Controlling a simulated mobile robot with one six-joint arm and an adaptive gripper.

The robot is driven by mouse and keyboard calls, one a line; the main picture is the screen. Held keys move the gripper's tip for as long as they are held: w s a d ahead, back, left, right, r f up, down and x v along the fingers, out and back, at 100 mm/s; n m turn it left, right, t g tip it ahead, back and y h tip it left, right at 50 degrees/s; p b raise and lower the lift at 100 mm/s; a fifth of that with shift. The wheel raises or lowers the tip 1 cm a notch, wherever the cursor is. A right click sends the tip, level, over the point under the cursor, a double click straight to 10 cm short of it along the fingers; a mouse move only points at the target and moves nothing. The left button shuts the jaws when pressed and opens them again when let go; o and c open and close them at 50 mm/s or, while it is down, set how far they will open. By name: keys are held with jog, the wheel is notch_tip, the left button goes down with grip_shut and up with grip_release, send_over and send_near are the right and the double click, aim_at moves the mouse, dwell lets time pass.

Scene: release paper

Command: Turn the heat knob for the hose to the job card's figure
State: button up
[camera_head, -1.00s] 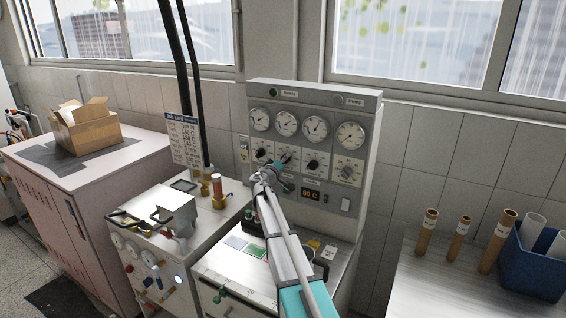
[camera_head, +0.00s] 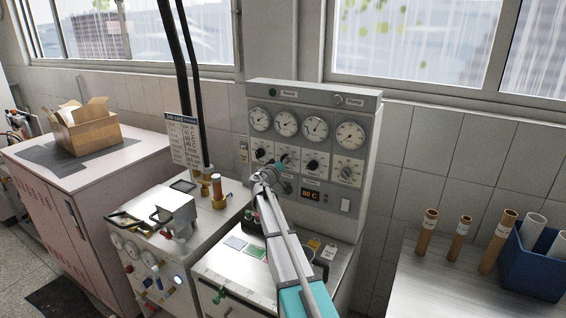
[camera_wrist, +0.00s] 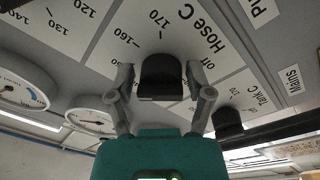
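The Hose C knob (camera_wrist: 160,77) is black, on a white dial plate marked off, 160 and 170. In the head view it is the second knob (camera_head: 286,156) from the left on the grey panel, partly behind my gripper. My gripper (camera_wrist: 163,92) is open, with one finger either side of the knob and a visible gap on each side. It also shows in the head view (camera_head: 280,167), just in front of and below the knob. The job card (camera_head: 184,141) stands left of the panel; its lines are too small to read. The display (camera_head: 311,195) seems to read 80 C.
The Tank C knob (camera_wrist: 228,122) is close beside my right-hand finger in the wrist view. Gauges (camera_head: 286,123) sit above the knobs. A metal bench with a hose fitting (camera_head: 217,190) stands at left.

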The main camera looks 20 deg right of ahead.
jog(key=shift+o, duration=0.6)
jog(key=shift+a, duration=0.1)
jog(key=s+a+f+m+g+y, duration=0.1)
jog(key=s+a+f+g+y, duration=0.25)
jog(key=s+a+f, duration=0.6)
jog(key=s+a+f+m+g+y, duration=0.1)
jog(key=s+a+f+g+y, duration=0.25)
jog(key=s, duration=1.05)
jog(key=s+a+f+n+g+y, duration=0.1)
jog(key=s+a+f+g+y, duration=0.1)
jog(key=s+a, duration=0.5)
jog(key=s+a+f+n+g+y, duration=0.2)
jog(key=s+a+f+y, duration=0.3)
jog(key=s, duration=0.5)
jog(key=a+y, duration=0.1)
jog(key=a, duration=0.1)
jog(key=shift+s+a+f+g, duration=0.2)
jog(key=shift+s+a+g, duration=0.1)
jog(key=shift+s, duration=0.05)
jog(key=shift+w+d, duration=0.1)
